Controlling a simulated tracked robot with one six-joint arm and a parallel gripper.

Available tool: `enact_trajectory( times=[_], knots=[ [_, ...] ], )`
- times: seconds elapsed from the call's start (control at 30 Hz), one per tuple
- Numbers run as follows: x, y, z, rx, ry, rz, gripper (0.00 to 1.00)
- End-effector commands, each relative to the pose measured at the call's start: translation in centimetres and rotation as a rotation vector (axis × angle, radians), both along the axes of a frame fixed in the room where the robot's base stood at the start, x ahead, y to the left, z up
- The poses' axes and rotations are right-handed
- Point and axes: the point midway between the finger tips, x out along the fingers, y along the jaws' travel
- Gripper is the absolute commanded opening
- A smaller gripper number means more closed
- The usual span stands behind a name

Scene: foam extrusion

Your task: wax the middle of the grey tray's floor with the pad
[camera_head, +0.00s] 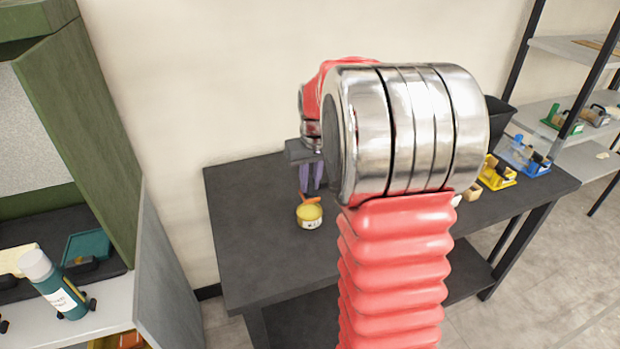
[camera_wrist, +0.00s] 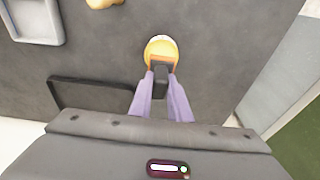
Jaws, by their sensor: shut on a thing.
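My gripper (camera_head: 311,190) is over the dark table, with its purple fingers pointing down. It also shows in the wrist view (camera_wrist: 160,88), shut on the dark grip of an orange pad (camera_wrist: 163,61). The pad shows as an orange strip (camera_head: 309,201) in the head view. A round tin of yellow wax (camera_head: 309,213) stands upright on the table right at the pad. It shows in the wrist view too (camera_wrist: 160,44); I cannot tell whether the pad touches the wax. The grey tray (camera_wrist: 61,22) is at the upper left of the wrist view, partly cut off. My arm hides it in the head view.
A black shallow tray (camera_wrist: 95,108) lies left of the fingers. A tan lump (camera_wrist: 103,3) is at the top edge of the wrist view. Yellow (camera_head: 497,174) and blue (camera_head: 523,155) items stand at the table's right. A green cabinet (camera_head: 85,110) stands left.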

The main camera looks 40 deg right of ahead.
Motion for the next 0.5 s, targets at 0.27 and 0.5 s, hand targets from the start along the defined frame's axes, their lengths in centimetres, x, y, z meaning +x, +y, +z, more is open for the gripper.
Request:
enact_trajectory(
  times=[0.27,0.5],
  knots=[
    [0.0,0.1,-2.3,0.000,0.001,0.001,0.00],
    [0.0,0.1,-4.2,0.001,0.002,0.002,0.00]
  ],
)
